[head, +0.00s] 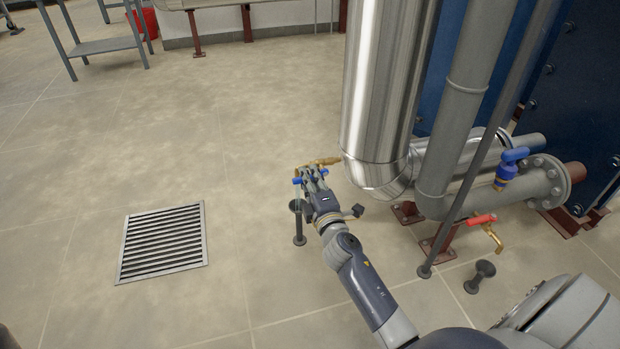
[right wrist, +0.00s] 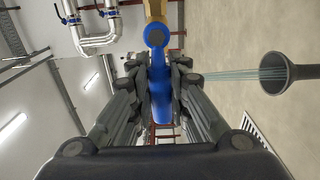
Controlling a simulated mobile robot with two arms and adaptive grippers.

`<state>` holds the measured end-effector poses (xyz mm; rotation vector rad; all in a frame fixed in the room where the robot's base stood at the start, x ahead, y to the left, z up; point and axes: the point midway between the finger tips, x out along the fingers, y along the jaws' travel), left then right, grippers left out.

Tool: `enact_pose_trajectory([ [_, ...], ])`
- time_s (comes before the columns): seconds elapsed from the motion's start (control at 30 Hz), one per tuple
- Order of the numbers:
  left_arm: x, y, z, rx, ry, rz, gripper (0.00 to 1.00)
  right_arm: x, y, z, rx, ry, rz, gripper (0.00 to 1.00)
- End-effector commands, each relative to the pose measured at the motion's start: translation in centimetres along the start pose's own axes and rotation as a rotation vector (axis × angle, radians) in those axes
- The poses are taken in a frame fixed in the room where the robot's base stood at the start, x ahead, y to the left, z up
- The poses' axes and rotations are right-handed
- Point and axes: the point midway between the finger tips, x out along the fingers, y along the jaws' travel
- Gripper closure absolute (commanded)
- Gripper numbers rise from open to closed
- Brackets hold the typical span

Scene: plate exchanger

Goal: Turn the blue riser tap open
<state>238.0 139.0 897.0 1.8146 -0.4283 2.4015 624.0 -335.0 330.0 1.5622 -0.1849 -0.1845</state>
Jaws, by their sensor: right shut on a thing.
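The blue riser tap shows as a brass fitting (head: 327,161) at the foot of the silver riser pipe (head: 388,95). My right gripper (head: 308,174) is at its outer end, shut on the blue handle; bits of blue show around the fingers. In the right wrist view the blue handle (right wrist: 160,88) lies lengthwise between both fingers, with the brass part at the top. A pale stream (right wrist: 228,75) runs from beside the fingers into a dark funnel (right wrist: 288,72). The funnel stand (head: 299,222) is just below the gripper. My left gripper is not in view.
Another blue tap (head: 510,167) sits on the grey flanged pipe at right. A red-handled tap (head: 480,219) is below it, over a second dark funnel (head: 482,276). A floor drain grate (head: 162,241) lies at left. The floor left of the riser is mostly free.

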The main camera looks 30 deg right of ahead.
Motion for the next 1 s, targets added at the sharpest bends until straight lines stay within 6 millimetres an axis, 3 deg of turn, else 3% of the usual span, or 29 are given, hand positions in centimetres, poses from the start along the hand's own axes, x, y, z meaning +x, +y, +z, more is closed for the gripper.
enact_pose_trajectory([
  [0.5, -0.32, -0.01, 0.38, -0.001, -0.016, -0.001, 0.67, -0.03, -0.04, 0.07, 0.022, -0.002, -0.002, 1.0],
  [0.53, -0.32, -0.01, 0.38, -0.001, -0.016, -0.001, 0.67, -0.03, -0.04, 0.07, 0.022, -0.002, -0.002, 0.77],
  [0.6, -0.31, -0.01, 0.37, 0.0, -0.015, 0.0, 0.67, -0.03, -0.03, 0.06, 0.021, -0.002, -0.002, 0.62],
  [1.0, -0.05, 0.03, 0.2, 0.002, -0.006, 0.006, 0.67, -0.42, -0.01, 0.02, 0.017, 0.0, -0.001, 0.62],
])
